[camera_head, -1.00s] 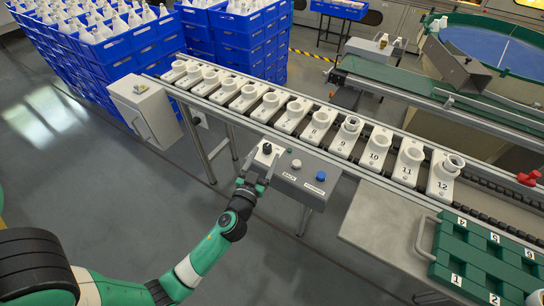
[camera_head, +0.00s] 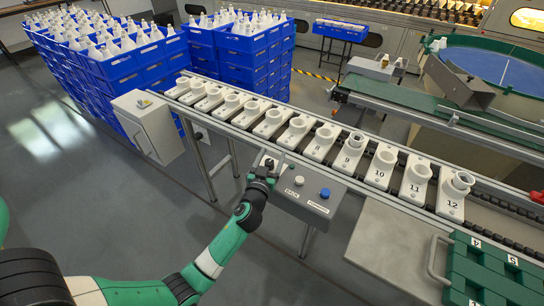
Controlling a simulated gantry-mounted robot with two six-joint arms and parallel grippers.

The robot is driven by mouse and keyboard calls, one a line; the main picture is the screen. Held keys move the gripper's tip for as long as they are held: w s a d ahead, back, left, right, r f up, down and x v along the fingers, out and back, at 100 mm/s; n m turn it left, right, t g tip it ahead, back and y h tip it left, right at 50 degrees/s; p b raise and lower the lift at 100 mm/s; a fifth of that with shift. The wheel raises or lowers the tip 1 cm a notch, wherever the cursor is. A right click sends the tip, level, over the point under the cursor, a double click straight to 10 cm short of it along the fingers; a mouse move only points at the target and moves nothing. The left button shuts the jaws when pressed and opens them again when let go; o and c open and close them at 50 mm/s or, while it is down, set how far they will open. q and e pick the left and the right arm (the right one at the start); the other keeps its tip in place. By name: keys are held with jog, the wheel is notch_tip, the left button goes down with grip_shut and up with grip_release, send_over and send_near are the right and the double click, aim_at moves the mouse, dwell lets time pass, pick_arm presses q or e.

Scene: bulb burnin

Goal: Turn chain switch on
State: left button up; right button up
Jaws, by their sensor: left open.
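The grey control box (camera_head: 317,212) is mounted at the front side of the conveyor. It carries a white button (camera_head: 299,181), a blue button (camera_head: 325,193) and, at its left end, a pale switch plate (camera_head: 265,156). My left gripper (camera_head: 266,169) is at this left end, with its open jaws over the plate. The dark switch knob seen there earlier is now mostly hidden by the jaws. I cannot tell whether they touch it or which way it is turned. My right gripper is not in view.
Numbered white holders (camera_head: 351,153) line the conveyor behind the box. A grey cabinet (camera_head: 147,127) stands to the left. A grey table (camera_head: 385,250) with a green tray (camera_head: 480,270) is at the right. Stacked blue crates (camera_head: 110,65) stand at the back left. The front floor is clear.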

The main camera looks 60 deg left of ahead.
pick_arm(q)
jog(key=shift+w+a, duration=0.2)
grip_shut()
jog(key=m+t+h+p, duration=0.1)
jog(key=h+p, duration=0.1)
jog(key=p, duration=0.2)
jog(key=m+t+h+p, duration=0.2)
jog(key=p, duration=0.2)
jog(key=m+t+h+p, duration=0.1)
jog(key=p, duration=0.3)
jog(key=shift+w+d+r+m+h, duration=0.3)
jog(key=shift+d+r+h, duration=0.1)
jog(key=shift+w+d+f+m+t+h+p, duration=0.1)
jog(key=shift+d+f+m+t+h+p, duration=0.15)
jog(key=shift+m+h+p, duration=0.2)
jog(key=shift+f+m+t+h+p, duration=0.1)
jog(key=shift+m+t+h+p, duration=0.25)
jog(key=shift+h, duration=0.5)
jog(key=shift+d, duration=0.1)
grip_release()
